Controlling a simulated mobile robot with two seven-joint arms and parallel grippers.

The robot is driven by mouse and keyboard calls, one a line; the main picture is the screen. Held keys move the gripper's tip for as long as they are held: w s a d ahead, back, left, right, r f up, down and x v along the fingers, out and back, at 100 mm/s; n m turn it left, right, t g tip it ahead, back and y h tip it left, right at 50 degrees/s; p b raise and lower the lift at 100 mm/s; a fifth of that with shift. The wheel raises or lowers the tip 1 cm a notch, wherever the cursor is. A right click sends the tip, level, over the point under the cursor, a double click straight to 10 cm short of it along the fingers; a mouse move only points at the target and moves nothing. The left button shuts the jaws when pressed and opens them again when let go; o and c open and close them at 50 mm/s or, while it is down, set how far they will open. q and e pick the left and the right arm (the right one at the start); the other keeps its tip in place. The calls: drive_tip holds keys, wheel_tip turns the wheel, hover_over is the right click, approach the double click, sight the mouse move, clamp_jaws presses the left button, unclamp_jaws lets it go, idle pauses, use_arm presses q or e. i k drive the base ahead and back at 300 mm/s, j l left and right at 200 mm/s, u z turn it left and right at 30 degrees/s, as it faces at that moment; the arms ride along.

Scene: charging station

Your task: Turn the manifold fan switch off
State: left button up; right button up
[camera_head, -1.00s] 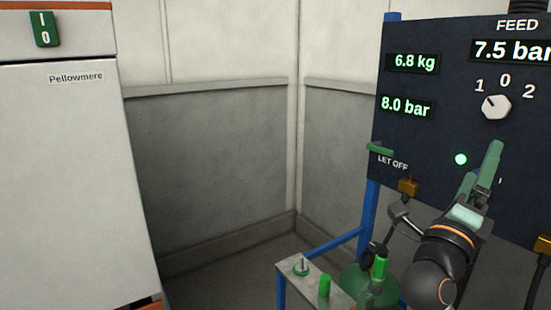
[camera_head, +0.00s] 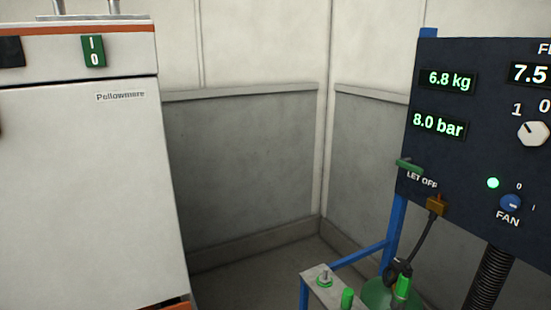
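The manifold fan switch (camera_head: 510,203) is a small round blue knob on the dark panel (camera_head: 455,160) at the right of the view. The word FAN is printed below it, with a 0 above right and an I to its right. A light mark shows on the knob, but it is too small to tell exactly where it points. A lit green lamp (camera_head: 493,183) is just above left of the knob. Neither of my grippers is in view, and nothing covers the knob.
The panel also has a green LET OFF lever (camera_head: 410,165), a white selector knob (camera_head: 534,133) and lit displays. Below are a black corrugated hose (camera_head: 487,280) and a metal bench (camera_head: 318,275). A white Pellowmere cabinet (camera_head: 90,190) with a green I/0 switch (camera_head: 93,51) stands left.

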sight(511, 202)
drive_tip(key=z, duration=1.35)
drive_tip(key=j+u, duration=0.1)
drive_tip(key=j, duration=0.35)
drive_tip(key=i+j, duration=0.15)
drive_tip(key=j, duration=0.3)
drive_tip(key=j+u, duration=0.15)
drive_tip(key=j, duration=0.3)
drive_tip(key=i, duration=0.05)
